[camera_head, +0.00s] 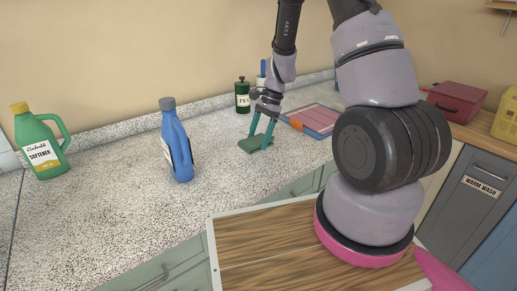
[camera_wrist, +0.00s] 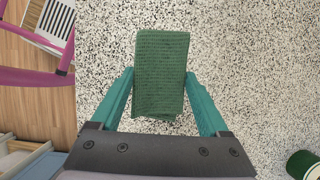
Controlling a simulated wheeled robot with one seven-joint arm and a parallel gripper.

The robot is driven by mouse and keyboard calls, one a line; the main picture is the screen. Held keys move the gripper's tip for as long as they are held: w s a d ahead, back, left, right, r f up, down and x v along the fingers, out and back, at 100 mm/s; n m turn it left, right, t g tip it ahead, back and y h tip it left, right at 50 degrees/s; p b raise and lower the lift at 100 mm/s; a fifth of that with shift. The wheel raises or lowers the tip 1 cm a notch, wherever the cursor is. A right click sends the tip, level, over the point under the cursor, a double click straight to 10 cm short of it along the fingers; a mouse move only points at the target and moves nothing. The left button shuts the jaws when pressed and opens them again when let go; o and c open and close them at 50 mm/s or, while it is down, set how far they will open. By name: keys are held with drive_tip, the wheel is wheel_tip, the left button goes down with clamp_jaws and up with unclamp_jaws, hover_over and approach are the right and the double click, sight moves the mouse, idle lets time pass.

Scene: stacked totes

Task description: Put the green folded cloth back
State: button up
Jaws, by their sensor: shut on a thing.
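The green folded cloth (camera_wrist: 160,72) is between the two teal fingers of my gripper (camera_wrist: 160,84) in the wrist view, with the speckled counter behind it. In the head view the cloth (camera_head: 256,143) shows at the fingertips of my gripper (camera_head: 257,138), at the counter top. My gripper is shut on the cloth. I cannot tell whether the cloth touches the counter.
A blue bottle (camera_head: 176,142) and a green softener jug (camera_head: 40,143) stand to the left on the counter (camera_head: 110,210). A green canister (camera_head: 242,96) is behind my gripper. A flat pink and blue item (camera_head: 313,119) lies to the right. The counter's middle is clear.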

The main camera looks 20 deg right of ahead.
sight(258, 147)
drive_tip(key=shift+f, duration=2.05)
drive_tip(key=shift+s+f, duration=0.1)
drive_tip(key=shift+f, duration=0.05)
drive_tip(key=o, duration=1.3)
